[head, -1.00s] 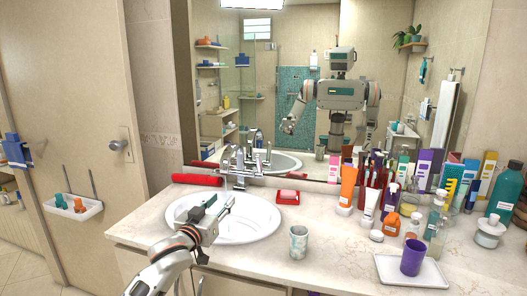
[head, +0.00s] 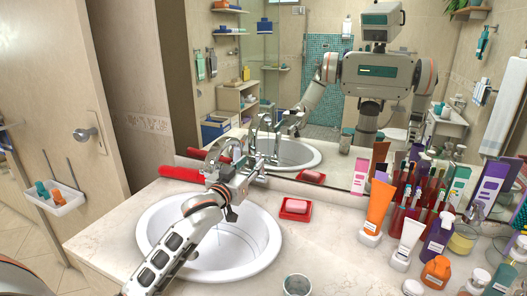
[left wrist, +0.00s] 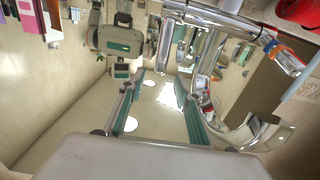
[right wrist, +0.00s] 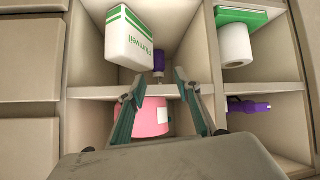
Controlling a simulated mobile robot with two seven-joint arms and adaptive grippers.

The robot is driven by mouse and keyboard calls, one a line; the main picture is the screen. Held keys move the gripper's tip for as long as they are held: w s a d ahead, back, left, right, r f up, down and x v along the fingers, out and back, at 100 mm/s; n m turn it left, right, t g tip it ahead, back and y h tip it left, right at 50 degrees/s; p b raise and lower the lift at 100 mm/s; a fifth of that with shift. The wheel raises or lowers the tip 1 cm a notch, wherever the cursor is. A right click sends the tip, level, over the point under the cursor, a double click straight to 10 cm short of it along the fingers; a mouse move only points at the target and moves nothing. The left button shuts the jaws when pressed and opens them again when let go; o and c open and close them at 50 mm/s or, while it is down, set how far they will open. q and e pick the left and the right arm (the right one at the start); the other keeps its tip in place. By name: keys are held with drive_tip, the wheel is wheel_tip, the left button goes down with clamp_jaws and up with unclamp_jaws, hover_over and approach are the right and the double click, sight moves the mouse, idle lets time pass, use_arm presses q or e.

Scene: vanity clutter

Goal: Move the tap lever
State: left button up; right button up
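The chrome tap (head: 222,150) stands behind the white sink (head: 160,215), its arched spout showing just beyond my left gripper (head: 250,172). In the left wrist view the tap's chrome pipe (left wrist: 225,18) curves across the top, above and right of the fingers. A chrome end with red and blue marks (left wrist: 286,60) shows at its right; I cannot tell surely whether this is the lever. My left gripper (left wrist: 160,85) is open, with nothing between its fingers, close to the tap. Contact cannot be told. My right gripper (right wrist: 159,85) is open and empty before a shelf unit.
A red soap dish (head: 295,209) sits right of the sink, and a cup (head: 297,285) stands at the front. Several tubes and bottles, including an orange tube (head: 378,208), crowd the right counter. A red roll (head: 180,174) lies behind the sink. The mirror is close behind the tap.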

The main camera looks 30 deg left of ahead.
sight(257, 157)
use_arm(q)
drive_tip(key=shift+w+a, duration=0.2)
drive_tip(key=shift+w, duration=3.4)
drive_tip(key=shift+c, duration=0.3)
clamp_jaws()
